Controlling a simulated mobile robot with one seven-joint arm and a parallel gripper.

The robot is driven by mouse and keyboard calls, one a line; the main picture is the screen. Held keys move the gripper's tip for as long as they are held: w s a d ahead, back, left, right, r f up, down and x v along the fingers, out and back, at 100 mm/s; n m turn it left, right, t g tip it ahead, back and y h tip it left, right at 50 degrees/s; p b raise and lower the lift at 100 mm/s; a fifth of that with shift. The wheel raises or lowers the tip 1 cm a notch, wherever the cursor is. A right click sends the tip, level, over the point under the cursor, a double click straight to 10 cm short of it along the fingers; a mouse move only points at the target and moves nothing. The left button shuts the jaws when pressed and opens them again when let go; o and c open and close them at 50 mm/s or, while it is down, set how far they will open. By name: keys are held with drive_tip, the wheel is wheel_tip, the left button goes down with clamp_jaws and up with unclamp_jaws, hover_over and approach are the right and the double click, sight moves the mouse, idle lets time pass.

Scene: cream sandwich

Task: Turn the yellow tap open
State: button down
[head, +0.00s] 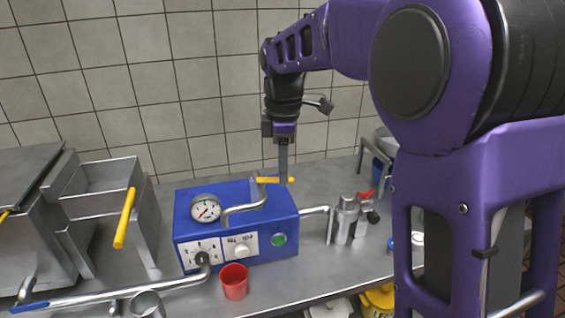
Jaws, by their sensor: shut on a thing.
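The yellow tap (268,180) is a short yellow handle on top of a bent metal pipe (246,207) on a blue machine (202,228). The handle lies roughly left to right in the head view. My gripper (284,181) reaches down from above and is shut on the tap handle, toward its right part. The finger partly covers the handle. A round pressure gauge (205,208) sits at the machine's left front.
A red cup (234,281) stands in front of the machine. Metal canisters (347,219) stand to its right. A metal fryer basket with a yellow handle (125,218) is at left. A tiled wall rises behind the counter.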

sight(269, 181)
drive_tip(key=shift+s+a+m+p, duration=0.45)
drive_tip(key=shift+s+m+p, duration=0.35)
drive_tip(key=shift+m, duration=1.5)
drive_tip(key=shift+s+a+m+p, duration=0.4)
drive_tip(key=shift+s+m+p, duration=0.4)
drive_tip(key=shift+m, duration=1.5)
drive_tip(key=shift+s+a+m+p, duration=0.55)
drive_tip(key=shift+m+p, duration=0.45)
drive_tip(key=shift+m, duration=1.3)
drive_tip(key=c, duration=0.8)
unclamp_jaws()
drive_tip(key=shift+o, duration=0.2)
